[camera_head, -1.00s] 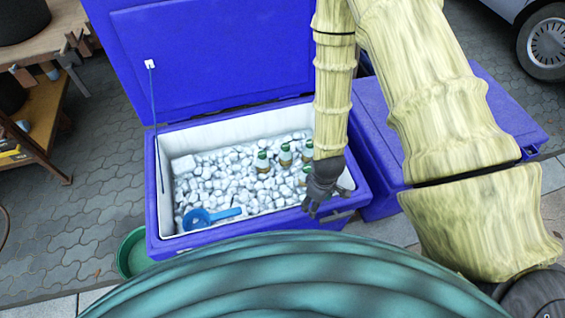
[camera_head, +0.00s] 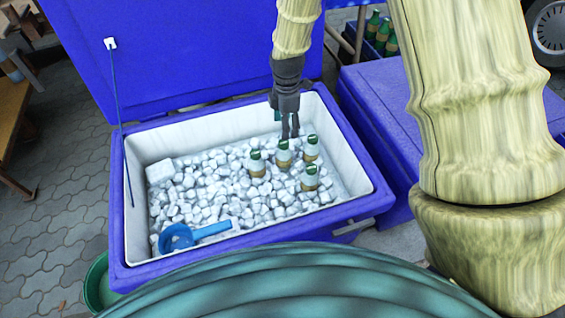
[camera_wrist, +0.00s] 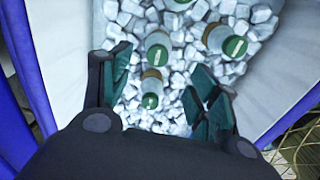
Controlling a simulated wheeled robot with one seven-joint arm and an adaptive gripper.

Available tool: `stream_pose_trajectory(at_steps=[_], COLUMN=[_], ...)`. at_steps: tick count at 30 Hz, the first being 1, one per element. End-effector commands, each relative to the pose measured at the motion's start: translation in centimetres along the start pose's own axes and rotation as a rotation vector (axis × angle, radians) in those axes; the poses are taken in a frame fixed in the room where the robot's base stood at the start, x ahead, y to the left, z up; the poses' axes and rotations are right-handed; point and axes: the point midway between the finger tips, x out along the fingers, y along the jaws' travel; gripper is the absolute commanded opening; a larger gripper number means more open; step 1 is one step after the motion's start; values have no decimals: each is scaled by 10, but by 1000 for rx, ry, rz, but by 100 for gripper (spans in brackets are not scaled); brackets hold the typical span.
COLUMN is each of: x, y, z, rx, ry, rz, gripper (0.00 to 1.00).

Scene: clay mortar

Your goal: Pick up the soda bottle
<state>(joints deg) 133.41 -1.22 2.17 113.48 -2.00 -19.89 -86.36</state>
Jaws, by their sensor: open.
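Several soda bottles with green caps and brown-gold labels stand upright in ice inside the blue cooler (camera_head: 362,178). In the head view one bottle (camera_head: 283,155) is in the middle, one (camera_head: 257,164) to its left, one (camera_head: 311,149) to its right and one (camera_head: 310,178) nearer the front. My gripper (camera_head: 290,130) is above the ice at the back of the bottles, pointing down. In the wrist view my gripper (camera_wrist: 164,92) is open, with a bottle (camera_wrist: 151,92) between and below its fingers. Another bottle (camera_wrist: 157,48) is just beyond it. Nothing is held.
A blue scoop (camera_head: 180,238) lies on the ice at the front left. The raised lid (camera_head: 190,55) stands behind the cooler. A second, closed blue cooler (camera_head: 375,100) is at the right. Green bottles (camera_head: 381,35) stand in a crate behind.

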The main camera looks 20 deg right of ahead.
Motion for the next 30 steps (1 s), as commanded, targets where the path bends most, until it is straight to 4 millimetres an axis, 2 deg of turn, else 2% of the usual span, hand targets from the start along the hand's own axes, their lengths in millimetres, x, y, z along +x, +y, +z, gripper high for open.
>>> stream_pose_trajectory(at_steps=[5, 15, 22, 30], x=[4, 48, 64, 97], y=[4, 3, 2, -1], z=[-2, -3, -3, -5], rx=[-28, -27, -25, -23], ry=[-1, -1, -1, -1], rz=[-2, -3, -1, -2], gripper=[61, 61, 61, 61])
